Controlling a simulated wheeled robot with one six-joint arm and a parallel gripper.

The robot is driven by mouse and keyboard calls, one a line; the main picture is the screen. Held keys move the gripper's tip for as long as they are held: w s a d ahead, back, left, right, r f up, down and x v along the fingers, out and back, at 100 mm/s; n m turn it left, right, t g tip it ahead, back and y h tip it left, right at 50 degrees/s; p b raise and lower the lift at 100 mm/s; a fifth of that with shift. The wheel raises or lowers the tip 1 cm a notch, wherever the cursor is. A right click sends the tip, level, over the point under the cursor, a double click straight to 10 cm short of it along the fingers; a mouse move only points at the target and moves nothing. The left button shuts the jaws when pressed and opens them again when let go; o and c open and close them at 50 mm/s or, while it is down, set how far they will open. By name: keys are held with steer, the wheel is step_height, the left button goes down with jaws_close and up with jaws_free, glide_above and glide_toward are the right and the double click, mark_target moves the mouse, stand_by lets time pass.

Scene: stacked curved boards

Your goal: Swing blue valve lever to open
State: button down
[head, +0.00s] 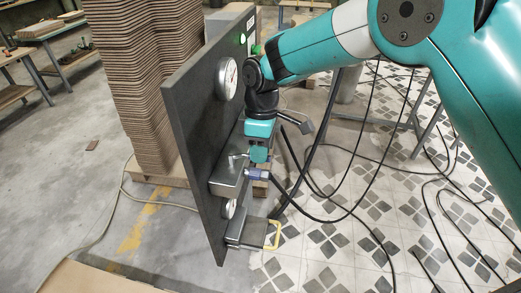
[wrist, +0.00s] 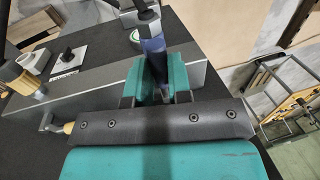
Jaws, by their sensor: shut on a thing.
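The blue valve lever (head: 257,174) sticks out to the right from a grey metal block on the dark upright panel. Its blue grip (wrist: 153,46) also shows in the wrist view, between the teal fingers. My gripper (head: 259,155) is at the lever in front of the panel. In the wrist view my gripper (wrist: 160,76) is shut on the lever, with one finger on each side. The gripper body hides part of the lever and its pivot.
The dark panel (head: 200,120) carries a round gauge (head: 227,79) above and a yellow-handled lever (head: 273,235) below. Black cables (head: 330,215) hang to the right over the tiled floor. Stacked curved boards (head: 140,85) stand behind the panel.

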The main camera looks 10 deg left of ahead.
steer(key=c, duration=1.1)
jaws_free()
steer(key=shift+o, duration=0.2)
steer(key=w+r+p, duration=0.3)
steer(key=r+p, duration=0.1)
steer(key=r, duration=1.3)
steer(key=shift+w+d, duration=0.15)
steer(key=shift+w, duration=0.05)
steer(key=shift+r, duration=0.1)
steer(key=s+d+r+m+y+b, duration=0.25)
steer(key=s+d+r+m, duration=0.3)
steer(key=s+d, duration=0.6)
steer(key=s+d+f+m+t, duration=0.1)
steer(key=s+d+f+m, duration=0.1)
steer(key=s+d, duration=0.2)
steer(key=s+d+f+m+t+y, duration=0.1)
steer(key=s+d, duration=0.3)
steer(key=s, duration=0.7)
steer(key=shift+s+f+m, duration=0.15)
steer(key=shift+f+m, duration=0.6)
steer(key=shift+f, duration=0.15)
